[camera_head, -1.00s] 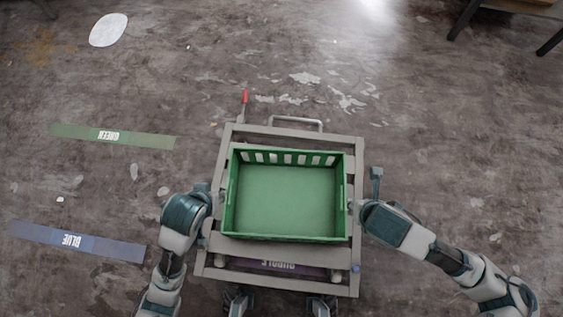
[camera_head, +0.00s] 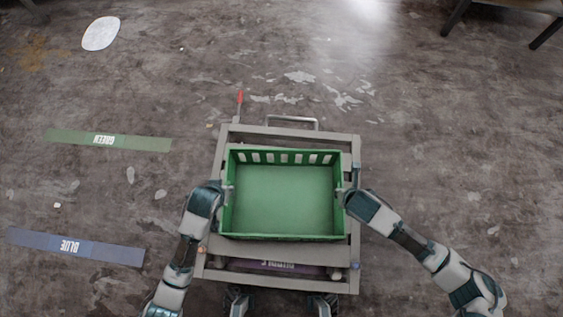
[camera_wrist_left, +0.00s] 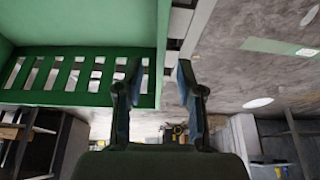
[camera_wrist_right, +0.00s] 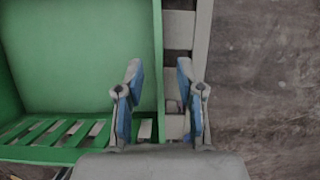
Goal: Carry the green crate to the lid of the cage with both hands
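The green crate (camera_head: 283,240) is empty and sits upright on a grey slatted frame (camera_head: 345,262). My left gripper (camera_head: 224,191) is at the crate's left side; in the left wrist view its fingers (camera_wrist_left: 157,85) are spread, one on each side of the crate's wall (camera_wrist_left: 163,50). My right gripper (camera_head: 347,188) is at the right side; in the right wrist view its fingers (camera_wrist_right: 160,90) are also spread either side of the wall (camera_wrist_right: 158,45). Neither is closed on the wall. I cannot tell whether any part in view is the cage lid.
A metal handle (camera_head: 291,121) and a red-tipped rod (camera_head: 239,98) stand at the frame's far side. Green (camera_head: 110,140) and blue (camera_head: 75,248) floor strips lie at left. A dark-legged piece of furniture (camera_head: 510,6) is at top right. The floor between is clear.

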